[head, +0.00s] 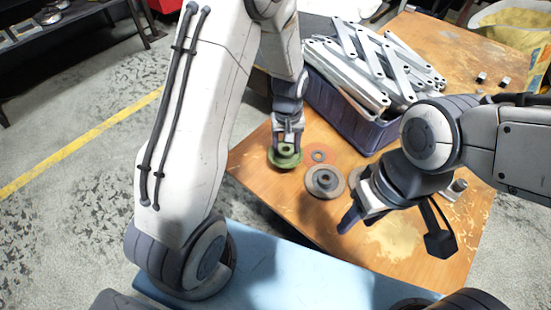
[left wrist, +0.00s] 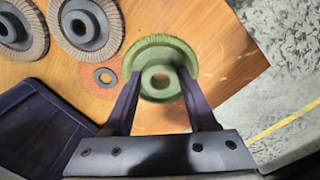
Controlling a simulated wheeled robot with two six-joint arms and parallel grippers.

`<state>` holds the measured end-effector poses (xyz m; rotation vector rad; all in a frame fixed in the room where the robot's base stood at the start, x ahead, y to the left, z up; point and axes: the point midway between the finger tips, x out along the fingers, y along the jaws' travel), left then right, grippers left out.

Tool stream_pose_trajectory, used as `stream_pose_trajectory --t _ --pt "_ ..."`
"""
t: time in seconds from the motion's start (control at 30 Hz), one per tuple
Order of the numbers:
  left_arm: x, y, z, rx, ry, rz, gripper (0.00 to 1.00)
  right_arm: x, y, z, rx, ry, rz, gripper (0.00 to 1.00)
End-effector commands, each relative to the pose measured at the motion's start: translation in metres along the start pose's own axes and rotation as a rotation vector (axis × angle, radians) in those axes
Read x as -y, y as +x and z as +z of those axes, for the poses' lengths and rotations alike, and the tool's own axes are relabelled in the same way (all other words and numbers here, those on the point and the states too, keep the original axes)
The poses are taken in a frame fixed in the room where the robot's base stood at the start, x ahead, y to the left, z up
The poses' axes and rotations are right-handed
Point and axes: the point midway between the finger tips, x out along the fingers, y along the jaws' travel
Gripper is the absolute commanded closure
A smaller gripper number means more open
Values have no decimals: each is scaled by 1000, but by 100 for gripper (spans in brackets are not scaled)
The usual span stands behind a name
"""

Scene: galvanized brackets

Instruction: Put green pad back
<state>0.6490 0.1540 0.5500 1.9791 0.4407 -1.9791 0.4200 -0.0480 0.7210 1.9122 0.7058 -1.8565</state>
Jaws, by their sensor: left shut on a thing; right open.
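The green pad (head: 285,158) is a round disc with a raised hub, near the left edge of the wooden table. My left gripper (head: 288,143) is shut on it from above. In the left wrist view the green pad (left wrist: 161,50) sits between the two dark fingers (left wrist: 158,92), its hub hole showing. I cannot tell whether it touches the table. My right gripper (head: 357,212) is open and empty over the table's front part.
A grey flap disc (head: 325,183) and an orange ring (head: 320,155) lie beside the pad. A second flap disc (left wrist: 20,30) shows in the left wrist view. A blue crate (head: 340,122) full of metal brackets (head: 365,65) stands behind. A black tool (head: 440,242) lies at right.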

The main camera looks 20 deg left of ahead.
Motion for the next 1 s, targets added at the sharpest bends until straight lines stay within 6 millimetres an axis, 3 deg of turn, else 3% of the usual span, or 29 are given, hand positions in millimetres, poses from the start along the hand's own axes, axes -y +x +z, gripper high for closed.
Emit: stream_pose_trajectory --t 0.03,0.2,0.37,0.6,0.97,1.0 --pt "10 9 -6 0 -7 0 94 0 7 0 0 0 0 50" --pt "26 19 -18 -1 -3 1 94 -1 11 1 0 0 0 50" --pt "29 28 -20 -1 1 1 94 -1 16 1 0 0 0 50" --pt "29 61 -19 1 1 0 94 -2 31 2 0 0 0 50" --pt "28 63 -19 -1 1 1 94 -2 31 2 0 0 0 50" --pt "28 64 -19 -1 1 1 38 -2 31 2 0 0 0 50"
